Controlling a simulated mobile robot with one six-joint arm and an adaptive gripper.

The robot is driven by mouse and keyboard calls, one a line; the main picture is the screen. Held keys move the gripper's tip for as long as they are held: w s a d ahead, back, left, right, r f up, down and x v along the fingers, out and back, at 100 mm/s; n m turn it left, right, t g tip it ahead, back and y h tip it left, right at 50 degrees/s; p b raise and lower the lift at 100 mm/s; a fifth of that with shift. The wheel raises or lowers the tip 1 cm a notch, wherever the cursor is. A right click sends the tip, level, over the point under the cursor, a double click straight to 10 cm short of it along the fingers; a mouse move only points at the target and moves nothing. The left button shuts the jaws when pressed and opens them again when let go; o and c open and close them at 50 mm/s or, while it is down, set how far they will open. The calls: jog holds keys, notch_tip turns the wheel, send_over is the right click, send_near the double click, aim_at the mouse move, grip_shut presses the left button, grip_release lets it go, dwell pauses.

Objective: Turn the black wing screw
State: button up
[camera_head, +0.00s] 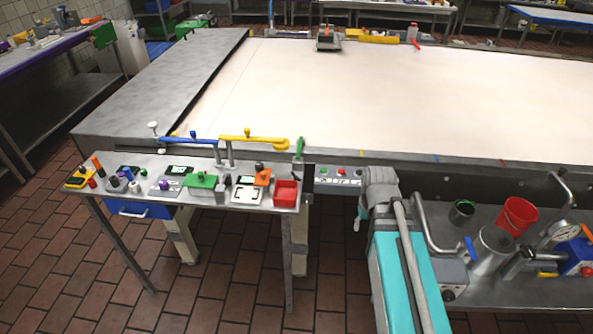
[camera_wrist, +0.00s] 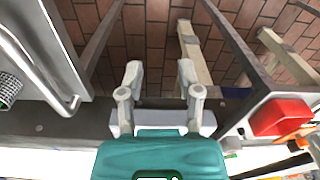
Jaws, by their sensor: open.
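I cannot make out the black wing screw for certain. Several small fixtures with knobs stand on the narrow grey side table (camera_head: 228,201), and some have dark parts, including a dark knob (camera_head: 113,182) toward the left. They are too small to tell their shape. My gripper (camera_wrist: 160,78) is open and empty in the wrist view, its two fingers apart over the gap above the tiled floor. In the head view my arm reaches up to the right of the side table, and my gripper is mostly hidden there.
A red box (camera_head: 286,193) sits at the side table's right end, and it shows in the wrist view (camera_wrist: 281,117). A red bucket (camera_head: 517,215) and metal pipes are at right. The large pale tabletop (camera_head: 400,95) is mostly clear.

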jog(key=w+a+r+n+t+y+p, duration=0.1)
jog(key=w+a+r+n+p, duration=0.15)
jog(key=w+a, duration=0.3)
jog(key=w+a+r+n+t+p, duration=0.1)
jog(key=w+a+r+n+p, duration=0.1)
jog(key=w+a+r+p, duration=0.3)
notch_tip(320, 180, up, 4)
jog(key=f+n+t+y+p, duration=0.1)
jog(key=n+y, duration=0.1)
jog(key=n, duration=0.1)
send_over(295, 174)
jog(key=s+d, duration=0.4)
jog(key=shift+a+r+m, duration=0.15)
jog(key=shift+r+m, duration=0.1)
jog(key=shift+f, duration=0.25)
jog(key=b+x, duration=1.2)
jog(key=x, duration=0.1)
jog(key=shift+f, duration=0.2)
jog(key=shift+c, duration=0.3)
grip_shut()
